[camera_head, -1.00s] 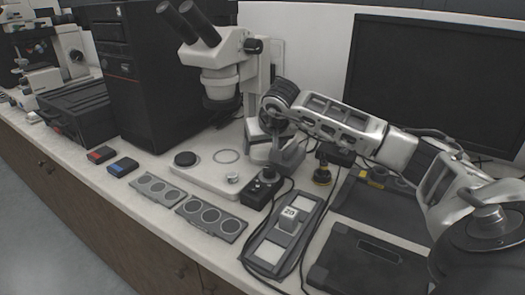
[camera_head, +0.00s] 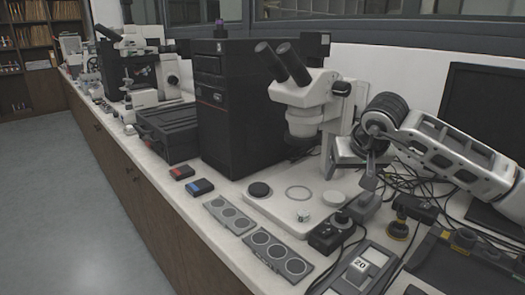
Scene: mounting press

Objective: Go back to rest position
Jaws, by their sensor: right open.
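My right arm comes in from the right edge. Its gripper (camera_head: 371,172) hangs down beside the right of the white stereo microscope (camera_head: 308,100), above the cables and small devices on the bench. Its jaws are small and partly lost against the clutter, but they are open, and I see nothing held. My left gripper is not in view.
A control box with a knob (camera_head: 330,236) and a device marked 20 (camera_head: 358,268) stand below the gripper. The floor (camera_head: 75,200) at left is clear.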

